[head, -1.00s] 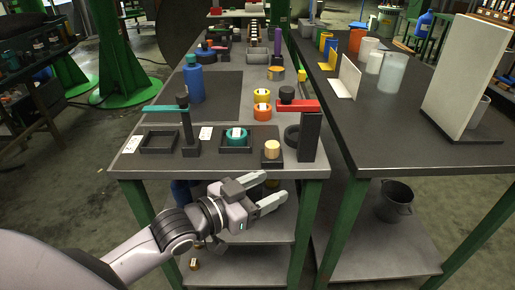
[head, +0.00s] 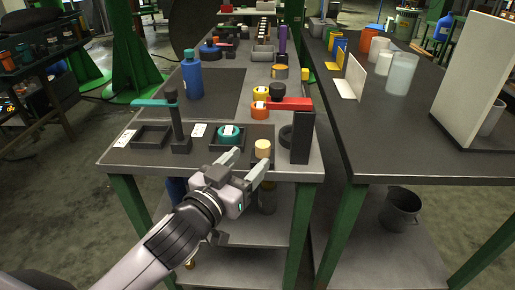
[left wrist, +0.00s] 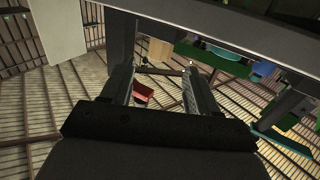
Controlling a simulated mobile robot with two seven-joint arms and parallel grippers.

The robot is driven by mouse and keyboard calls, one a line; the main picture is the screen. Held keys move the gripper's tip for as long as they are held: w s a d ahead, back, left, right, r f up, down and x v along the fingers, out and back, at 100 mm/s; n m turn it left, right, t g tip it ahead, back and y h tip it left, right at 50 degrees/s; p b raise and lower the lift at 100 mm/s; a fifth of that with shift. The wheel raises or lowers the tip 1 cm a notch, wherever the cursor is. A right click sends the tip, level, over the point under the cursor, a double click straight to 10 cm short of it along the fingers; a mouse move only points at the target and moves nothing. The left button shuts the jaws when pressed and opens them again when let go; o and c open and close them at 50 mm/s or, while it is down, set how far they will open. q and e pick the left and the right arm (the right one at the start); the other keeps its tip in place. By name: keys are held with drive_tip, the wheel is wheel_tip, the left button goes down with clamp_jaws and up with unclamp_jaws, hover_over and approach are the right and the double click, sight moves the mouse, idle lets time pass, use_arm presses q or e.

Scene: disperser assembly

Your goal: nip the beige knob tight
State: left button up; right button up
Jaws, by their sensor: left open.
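The beige knob (head: 262,148) stands upright near the front edge of the table (head: 215,170), on a dark base. My left gripper (head: 252,162) is open, at the table's front edge. Its two fingers point away from me toward the knob, with the right finger just in front of it and partly hiding its base. In the left wrist view the fingers (left wrist: 160,75) are apart with nothing held. A beige shape (left wrist: 158,49), likely the knob, shows beyond the gap. I cannot tell whether any finger touches it. My right gripper is not in view.
Right of the knob stands a black post with a red arm (head: 292,104). Orange and yellow rings (head: 259,111) stand behind. The front-edge floor side is free.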

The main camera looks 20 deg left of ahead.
sight(259, 150)
use_arm(q)
drive_tip(key=shift+w+d, duration=0.2)
drive_tip(key=shift+w, duration=0.7)
drive_tip(key=shift+w+d, duration=0.15)
drive_tip(key=shift+w, duration=0.7)
drive_tip(key=shift+w+d, duration=0.2)
drive_tip(key=shift+w, duration=0.7)
drive_tip(key=c, duration=1)
